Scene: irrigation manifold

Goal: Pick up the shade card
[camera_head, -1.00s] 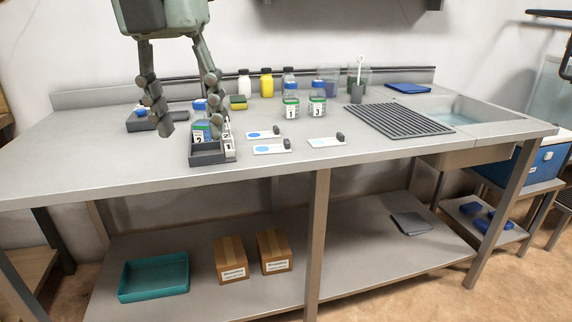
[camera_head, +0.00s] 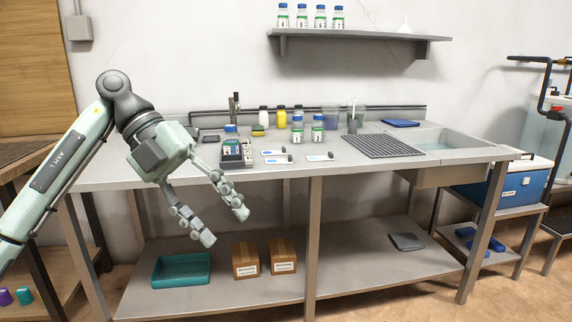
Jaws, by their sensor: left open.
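Three white cards, each with a blue patch and a dark block at one end, lie flat on the grey bench: one at the back (camera_head: 274,153), one at the front (camera_head: 275,161) and one at the right (camera_head: 317,158). A dark caddy (camera_head: 237,162) left of them holds a bottle and a pale upright strip with dark markings (camera_head: 247,148). I cannot tell which of these is the shade card. My left gripper (camera_head: 225,226) is open and empty, its fingers pointing down to the right, in front of the bench edge in the picture. My right gripper is not in view.
Two blue-capped jars (camera_head: 318,130) stand behind the cards. A ribbed drain mat (camera_head: 383,146) and a sink (camera_head: 448,147) are to the right. A wall shelf (camera_head: 360,40) holds several bottles. The bench front (camera_head: 300,172) is clear.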

